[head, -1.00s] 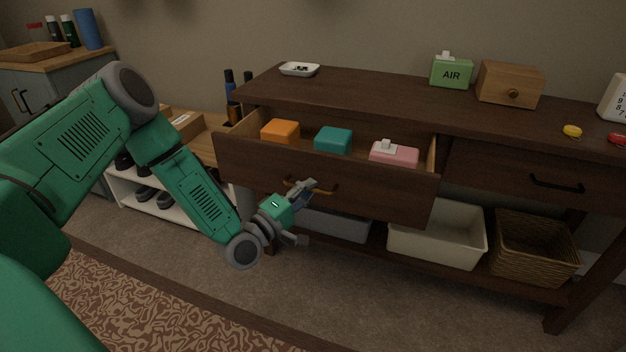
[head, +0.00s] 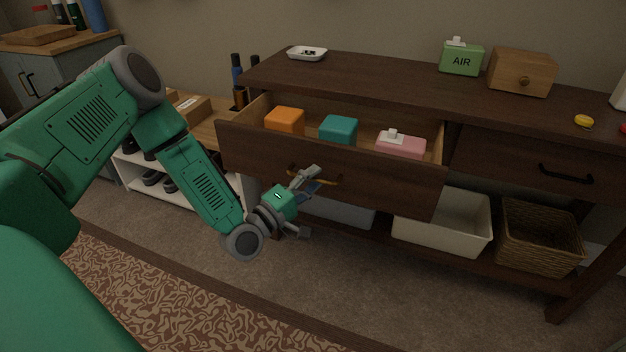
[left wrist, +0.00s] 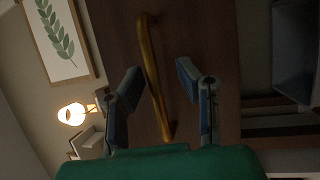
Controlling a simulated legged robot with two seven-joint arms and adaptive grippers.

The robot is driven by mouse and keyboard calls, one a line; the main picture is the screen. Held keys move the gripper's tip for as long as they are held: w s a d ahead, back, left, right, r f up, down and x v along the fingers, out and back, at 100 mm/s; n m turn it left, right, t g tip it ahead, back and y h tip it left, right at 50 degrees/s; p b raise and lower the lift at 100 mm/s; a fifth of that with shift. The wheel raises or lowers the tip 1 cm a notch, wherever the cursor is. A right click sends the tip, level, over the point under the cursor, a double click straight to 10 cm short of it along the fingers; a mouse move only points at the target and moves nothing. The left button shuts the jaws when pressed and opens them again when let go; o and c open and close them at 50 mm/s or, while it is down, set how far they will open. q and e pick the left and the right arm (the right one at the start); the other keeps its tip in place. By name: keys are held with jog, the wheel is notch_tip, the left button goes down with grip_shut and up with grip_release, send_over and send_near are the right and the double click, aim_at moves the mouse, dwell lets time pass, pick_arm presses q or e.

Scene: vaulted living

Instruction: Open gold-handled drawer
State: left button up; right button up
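The drawer with the gold handle (head: 330,167) is the left one in the dark wooden console, and it stands pulled out. Its gold handle (left wrist: 152,75) runs lengthwise between my left fingers in the left wrist view. My left gripper (left wrist: 158,85) is open, with a gap visible between the handle and each finger. In the head view my left gripper (head: 304,203) is at the drawer front and partly covers the handle. Orange (head: 285,120), teal (head: 338,130) and pink (head: 401,144) boxes sit in the drawer. My right gripper is not in view.
A closed drawer with a black handle (head: 566,174) is to the right. A white bin (head: 440,222) and a wicker basket (head: 540,238) stand on the shelf below. A green AIR box (head: 461,59) and small wooden box (head: 521,73) stand on top. Rug and floor in front are clear.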

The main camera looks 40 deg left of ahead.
pick_arm(q)
jog(key=v, duration=1.2)
jog(key=shift+a+f, duration=0.1)
jog(key=shift+f, duration=0.05)
jog(key=s+d+f+m+g+h+p, duration=0.1)
jog(key=s+d+f+m+g+p, duration=0.1)
jog(key=d+f+m+g+p, duration=0.25)
jog(key=s+d+f+m+g+h+p, duration=0.1)
jog(key=s+d+m+g, duration=0.1)
jog(key=d+m+g, duration=0.45)
jog(key=s+a+m+g+y+p, duration=0.2)
jog(key=s+g, duration=0.6)
jog(key=s, duration=0.9)
jog(key=m+y+p, duration=0.2)
jog(key=y, duration=0.1)
jog(key=shift+m+p, duration=0.4)
